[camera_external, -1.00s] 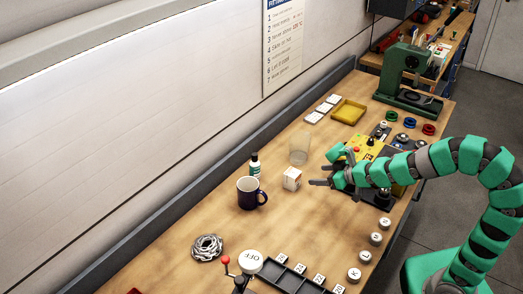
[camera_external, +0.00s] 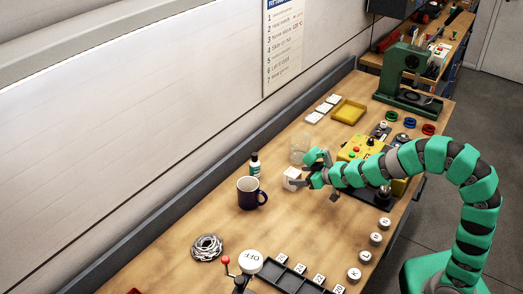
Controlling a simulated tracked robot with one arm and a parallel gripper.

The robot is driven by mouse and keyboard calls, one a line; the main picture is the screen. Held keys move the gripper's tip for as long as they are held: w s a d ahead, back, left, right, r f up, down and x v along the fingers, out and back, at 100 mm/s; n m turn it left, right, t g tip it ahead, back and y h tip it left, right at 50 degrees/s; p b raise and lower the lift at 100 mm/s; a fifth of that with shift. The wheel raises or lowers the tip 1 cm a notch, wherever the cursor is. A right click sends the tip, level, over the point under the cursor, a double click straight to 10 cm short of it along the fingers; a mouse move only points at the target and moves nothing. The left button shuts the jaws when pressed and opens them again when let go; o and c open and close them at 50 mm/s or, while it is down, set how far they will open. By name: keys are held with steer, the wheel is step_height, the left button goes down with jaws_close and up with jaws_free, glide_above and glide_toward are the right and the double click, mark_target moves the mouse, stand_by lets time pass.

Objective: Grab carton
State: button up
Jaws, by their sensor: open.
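A small white carton (camera_external: 291,176) stands on the wooden workbench, right of a dark blue mug. My gripper (camera_external: 302,171) reaches in from the right, low over the bench, with its jaws open. Its fingers point left and lie at the carton's right side, overlapping part of it in this view. I cannot tell whether the fingers touch the carton or are around it.
The blue mug (camera_external: 248,194) and a small dark bottle (camera_external: 255,164) stand left of the carton. A clear glass (camera_external: 299,149) stands just behind. A yellow control box (camera_external: 361,148) sits beneath and behind my arm.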

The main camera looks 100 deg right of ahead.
mark_target(299, 176)
steer(key=x, duration=0.1)
steer(key=b+x, duration=0.1)
steer(key=x, duration=0.1)
steer(key=shift+f, duration=0.45)
steer(key=shift+w+d+f, duration=0.15)
steer(key=shift+w+d, duration=0.35)
steer(key=shift+d, duration=0.05)
steer(key=shift+c, duration=0.3)
steer(key=c, duration=1.1)
